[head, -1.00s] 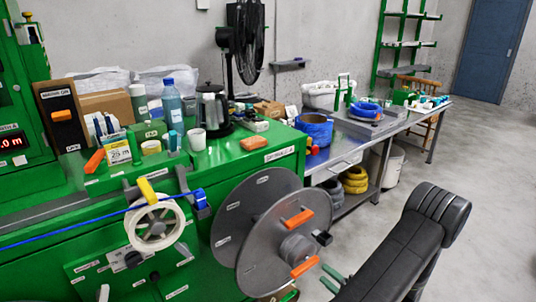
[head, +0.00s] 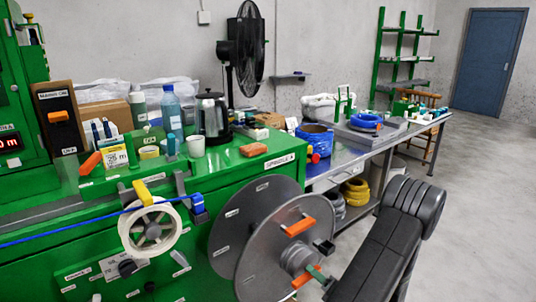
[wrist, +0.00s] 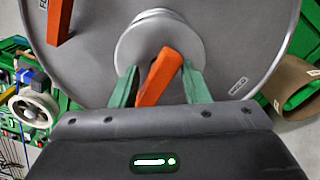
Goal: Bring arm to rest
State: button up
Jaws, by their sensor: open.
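My gripper (wrist: 160,88) has two green fingers, which stand apart in the wrist view. An orange handle (wrist: 158,76) on the grey spool disc shows between them; I cannot tell whether they touch it. In the head view my gripper (head: 317,275) is at the lower right of the grey spool (head: 260,255), mostly hidden behind my dark arm. My arm reaches in from the lower right.
The spool stands at the front of the green machine bench (head: 225,175). A blue cable (head: 60,232) runs over a white wheel (head: 150,228) at left. A metal table (head: 340,155) with blue coils stands behind. Open floor (head: 480,190) lies at the right.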

jog(key=shift+n+b, duration=0.45)
jog(key=shift+n, duration=0.25)
